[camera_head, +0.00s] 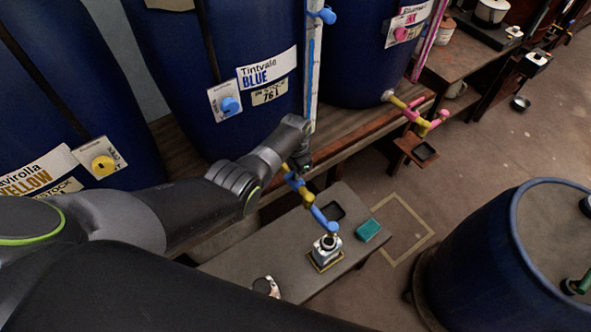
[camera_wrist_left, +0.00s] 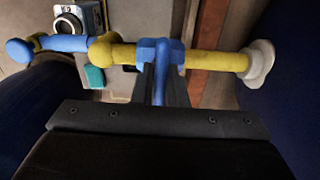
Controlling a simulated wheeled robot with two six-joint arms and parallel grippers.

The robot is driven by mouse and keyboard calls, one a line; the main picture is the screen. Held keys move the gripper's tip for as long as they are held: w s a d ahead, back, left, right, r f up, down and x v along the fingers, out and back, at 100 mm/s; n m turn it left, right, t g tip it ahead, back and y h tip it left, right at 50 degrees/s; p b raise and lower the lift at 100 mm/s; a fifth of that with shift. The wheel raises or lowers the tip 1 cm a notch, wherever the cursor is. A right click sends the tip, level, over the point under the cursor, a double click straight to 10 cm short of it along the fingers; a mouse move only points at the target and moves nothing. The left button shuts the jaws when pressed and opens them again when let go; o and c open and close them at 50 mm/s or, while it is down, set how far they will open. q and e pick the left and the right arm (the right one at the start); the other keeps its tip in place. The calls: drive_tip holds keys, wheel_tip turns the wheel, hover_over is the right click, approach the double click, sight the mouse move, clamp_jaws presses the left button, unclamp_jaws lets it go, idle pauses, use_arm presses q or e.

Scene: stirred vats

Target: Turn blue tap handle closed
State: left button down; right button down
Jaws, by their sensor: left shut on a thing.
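The blue tap (camera_head: 307,193) is a brass pipe with blue parts, coming from the vat labelled Tintvale BLUE (camera_head: 262,72). Its spout points toward the small bench. In the left wrist view the blue tap handle (camera_wrist_left: 160,72) is a narrow lever lying between my left gripper's fingers. My left gripper (camera_wrist_left: 160,85) is shut on this handle. In the head view the gripper (camera_head: 302,165) is at the tap, and my arm hides part of the pipe. My right gripper does not show.
A small container (camera_head: 327,247) stands on the grey bench (camera_head: 235,262) near the spout end, beside a teal sponge (camera_head: 368,230) and a dark tray (camera_head: 331,212). A pink tap (camera_head: 418,115) is further right. A blue drum (camera_head: 510,255) stands at the right.

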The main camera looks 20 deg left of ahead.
use_arm(q)
drive_tip(key=shift+w+r, duration=0.1)
drive_tip(key=c, duration=1.4)
unclamp_jaws()
drive_tip(key=shift+c, duration=0.2)
drive_tip(key=shift+r, duration=0.3)
wheel_tip(320, 180, up, 6)
drive_tip(key=shift+f+p, duration=0.1)
drive_tip(key=shift+p, duration=0.9)
wheel_tip(320, 180, up, 11)
drive_tip(key=shift+b, duration=0.35)
drive_tip(key=shift+f, duration=0.1)
